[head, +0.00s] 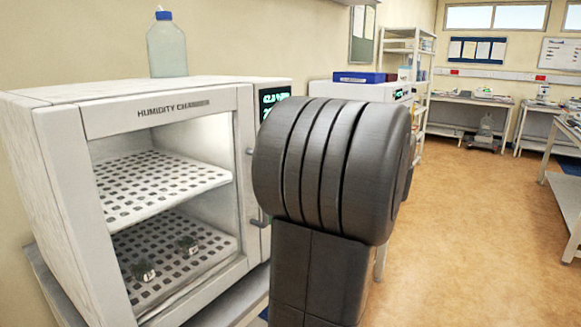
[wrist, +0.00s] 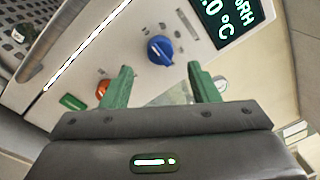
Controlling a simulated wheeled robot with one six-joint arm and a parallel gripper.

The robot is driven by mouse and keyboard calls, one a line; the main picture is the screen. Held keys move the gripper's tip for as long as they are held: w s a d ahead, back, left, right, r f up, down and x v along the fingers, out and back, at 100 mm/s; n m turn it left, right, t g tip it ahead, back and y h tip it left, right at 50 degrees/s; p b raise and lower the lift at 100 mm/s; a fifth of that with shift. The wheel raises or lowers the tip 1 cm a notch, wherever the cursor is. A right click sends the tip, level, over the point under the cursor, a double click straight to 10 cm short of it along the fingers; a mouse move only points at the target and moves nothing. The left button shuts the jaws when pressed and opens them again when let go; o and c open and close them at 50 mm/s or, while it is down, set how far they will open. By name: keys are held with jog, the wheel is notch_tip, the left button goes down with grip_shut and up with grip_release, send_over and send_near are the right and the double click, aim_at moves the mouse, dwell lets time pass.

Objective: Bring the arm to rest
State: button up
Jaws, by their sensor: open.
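My gripper (wrist: 157,82) shows in the wrist view with its two green fingers spread apart. Nothing is between the fingers. It faces the control panel of the white humidity chamber (head: 93,121), which has a blue knob (wrist: 160,49), an orange button (wrist: 102,88), a green switch (wrist: 72,102) and a lit display (wrist: 227,17). In the head view a dark link of my arm stands in front of the chamber's right side, and my gripper is hidden there.
A bottle (head: 166,48) stands on top. A blue tray (head: 358,77) lies on a unit behind my arm. The floor (head: 455,215) at right is clear.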

jog(key=x, duration=0.5)
jog(key=shift+p, duration=0.3)
jog(key=s+d+m+p, duration=0.7)
jog(key=d+m+p, duration=0.2)
jog(key=p, duration=0.2)
jog(key=shift+s+h, duration=0.3)
jog(key=shift+s, duration=0.05)
dwell(2.7)
